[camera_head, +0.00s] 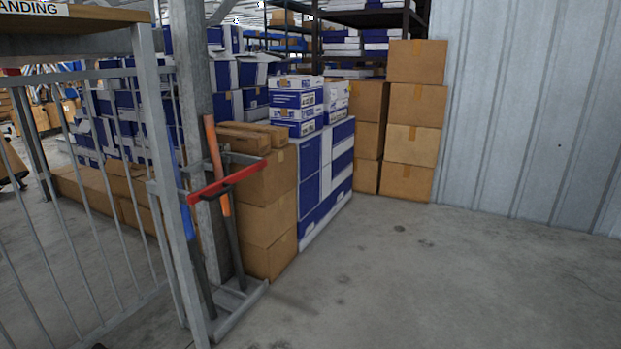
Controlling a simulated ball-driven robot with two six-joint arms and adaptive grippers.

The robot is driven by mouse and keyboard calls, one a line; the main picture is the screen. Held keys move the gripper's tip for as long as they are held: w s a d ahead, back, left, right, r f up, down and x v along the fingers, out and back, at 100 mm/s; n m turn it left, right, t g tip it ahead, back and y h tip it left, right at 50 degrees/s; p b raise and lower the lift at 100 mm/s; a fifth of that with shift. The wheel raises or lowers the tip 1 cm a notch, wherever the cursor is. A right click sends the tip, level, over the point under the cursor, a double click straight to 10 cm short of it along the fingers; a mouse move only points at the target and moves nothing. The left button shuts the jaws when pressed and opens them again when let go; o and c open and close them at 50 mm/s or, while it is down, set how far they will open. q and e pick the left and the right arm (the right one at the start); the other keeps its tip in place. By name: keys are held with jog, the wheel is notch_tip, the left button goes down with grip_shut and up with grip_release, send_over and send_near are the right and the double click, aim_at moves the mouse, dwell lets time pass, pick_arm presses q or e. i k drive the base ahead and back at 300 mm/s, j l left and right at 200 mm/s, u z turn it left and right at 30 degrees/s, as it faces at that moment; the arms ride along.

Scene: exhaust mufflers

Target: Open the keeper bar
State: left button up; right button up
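A red bar (228,184), which looks like the keeper bar, lies across the front of a grey metal tool rack (242,304). It slopes slightly up to the right, with a dark piece near its middle. Behind it stand long-handled tools, one with an orange handle (211,140) and one with a blue handle (186,215). Their dark lower shafts reach down into the rack's base. The bar spans in front of the orange handle. Neither of my grippers is in view.
A grey barred fence (105,190) stands at the left, with a wooden-topped shelf (75,22) above. Stacked brown boxes (268,215) and blue-white boxes (325,180) stand behind the rack. Brown cartons (412,130) stand by a corrugated wall (530,110). The concrete floor (430,285) at right is clear.

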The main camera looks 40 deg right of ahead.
aim_at(216, 190)
jog(key=z, duration=0.9)
